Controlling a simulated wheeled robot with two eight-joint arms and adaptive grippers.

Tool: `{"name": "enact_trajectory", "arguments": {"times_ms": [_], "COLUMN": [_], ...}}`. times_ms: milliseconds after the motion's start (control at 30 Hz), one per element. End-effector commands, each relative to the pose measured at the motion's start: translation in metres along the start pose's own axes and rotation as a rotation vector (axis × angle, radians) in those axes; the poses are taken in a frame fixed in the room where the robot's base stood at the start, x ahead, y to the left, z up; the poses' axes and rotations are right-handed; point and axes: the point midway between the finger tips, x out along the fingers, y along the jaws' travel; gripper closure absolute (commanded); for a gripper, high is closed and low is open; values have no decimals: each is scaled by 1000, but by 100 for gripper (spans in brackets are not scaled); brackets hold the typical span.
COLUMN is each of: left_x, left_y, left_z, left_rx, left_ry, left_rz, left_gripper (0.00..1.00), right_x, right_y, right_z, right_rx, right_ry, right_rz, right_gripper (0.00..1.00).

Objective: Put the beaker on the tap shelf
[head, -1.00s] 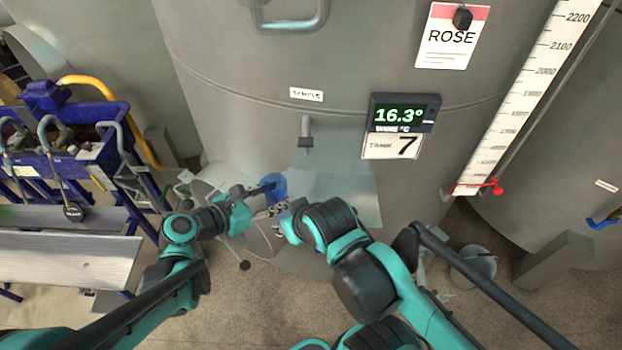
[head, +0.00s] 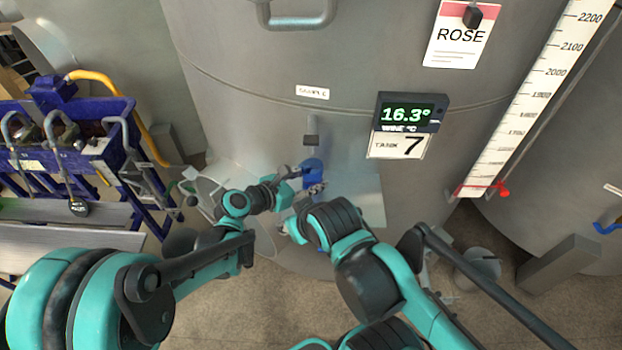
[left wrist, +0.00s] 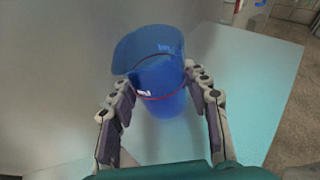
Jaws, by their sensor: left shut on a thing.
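The blue see-through beaker (head: 313,168) is in front of the tank, just below the sample tap (head: 311,139). My left gripper (head: 309,184) is shut on it. In the left wrist view the beaker (left wrist: 158,85) is between the two fingers of my left gripper (left wrist: 158,98), with a red line around it. The tap shelf (head: 355,198) is a pale flat plate against the tank; it also shows in the left wrist view (left wrist: 255,75). The beaker overlaps the shelf's left part; I cannot tell whether they touch. My right gripper (head: 284,229) is low beside the shelf, its fingers mostly hidden.
The tank (head: 240,70) closes off the back, with a temperature display (head: 408,112) right of the tap. A blue rack (head: 90,150) with hoses stands at the left. A level scale (head: 530,100) with a red valve is at the right.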

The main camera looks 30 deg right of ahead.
Motion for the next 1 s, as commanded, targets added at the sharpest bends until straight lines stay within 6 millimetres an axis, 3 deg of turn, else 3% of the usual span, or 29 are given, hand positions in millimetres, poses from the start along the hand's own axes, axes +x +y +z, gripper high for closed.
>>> {"name": "enact_trajectory", "arguments": {"times_ms": [233, 267, 300, 333, 733, 1000], "left_x": [2, 1, 1, 1, -4, -60], "left_y": [0, 0, 0, 0, 0, 1], "left_z": [-4, -3, -3, -2, 2, 1], "left_rx": [0, 0, 0, 0, -1, -3], "left_ry": [0, 0, 0, 0, 0, 0], "left_rz": [0, 0, 0, 0, 1, 3], "left_gripper": [86, 45, 35, 32, 32, 32], "right_x": [4, 3, 3, 3, -2, -4], "right_y": [0, 0, 0, 0, 0, 0], "right_z": [3, 2, 2, 2, -1, -3], "right_rx": [0, 0, 0, 0, 0, 0], "right_ry": [0, 0, 0, 0, 0, 0], "right_rz": [0, 0, 0, 0, 0, 0], "right_gripper": [60, 60, 60, 60, 60, 60]}}
